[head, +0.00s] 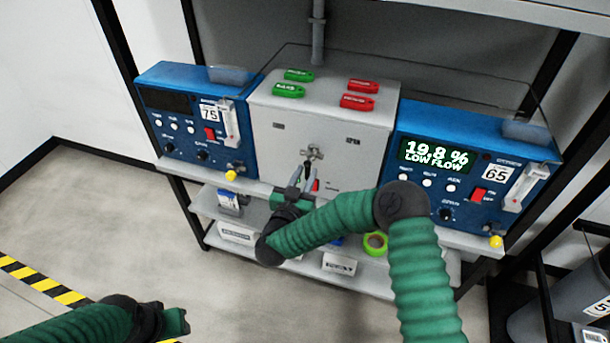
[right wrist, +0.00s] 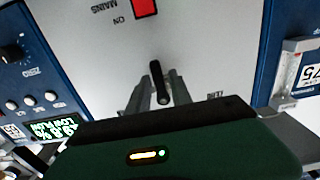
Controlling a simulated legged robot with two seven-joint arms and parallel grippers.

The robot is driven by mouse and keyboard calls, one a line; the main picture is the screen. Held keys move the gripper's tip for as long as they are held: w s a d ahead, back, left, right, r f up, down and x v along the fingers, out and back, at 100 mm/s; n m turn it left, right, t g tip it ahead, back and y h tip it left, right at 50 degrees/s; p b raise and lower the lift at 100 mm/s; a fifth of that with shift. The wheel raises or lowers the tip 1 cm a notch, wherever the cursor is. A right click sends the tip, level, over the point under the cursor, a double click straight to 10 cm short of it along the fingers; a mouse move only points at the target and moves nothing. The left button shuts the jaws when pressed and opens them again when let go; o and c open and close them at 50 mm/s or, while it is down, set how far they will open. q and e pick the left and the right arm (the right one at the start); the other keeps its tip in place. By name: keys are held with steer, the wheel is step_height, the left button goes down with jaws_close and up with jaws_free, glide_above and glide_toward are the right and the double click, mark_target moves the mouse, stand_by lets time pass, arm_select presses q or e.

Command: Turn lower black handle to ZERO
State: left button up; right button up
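The lower black handle (head: 307,168) is on the front of the grey central panel (head: 345,133), just below a silver fitting (head: 314,152). In the right wrist view the black handle (right wrist: 158,80) points along the picture's vertical, between the two grey fingers of my right gripper (right wrist: 158,92). A gap shows beside the handle, so the fingers look open around it; contact cannot be made out. In the head view my right gripper (head: 300,186) is at the panel's lower middle.
Blue analysers flank the panel; the right display (head: 436,156) reads 19.8 % LOW FLOW. A red mains switch (right wrist: 145,8) is close to the handle. Green tags (head: 288,91) and red tags (head: 357,102) lie on top. A shelf below holds green tape (head: 375,244) and boxes.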

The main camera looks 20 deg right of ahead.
steer(key=shift+d, duration=0.1)
jaws_close()
steer(key=shift+w+a+r+m+b, duration=0.35)
steer(key=shift+m+b, duration=0.7)
steer(key=shift+m, duration=1.9)
steer(key=shift+w+a+r+m+b, duration=0.15)
steer(key=shift+a+r+m+b, duration=0.6)
steer(key=shift+m, duration=2.25)
steer(key=shift+w+a+r+m+b, duration=0.1)
steer(key=shift+w+a+m+b, duration=0.15)
steer(key=shift+m+b, duration=1.9)
steer(key=shift+m+p, duration=0.8)
steer(key=shift+m, duration=0.2)
steer(key=shift+o, duration=1)
jaws_free()
steer(key=shift+d, duration=0.1)
steer(key=shift+o, duration=0.6)
steer(key=shift+r, duration=0.15)
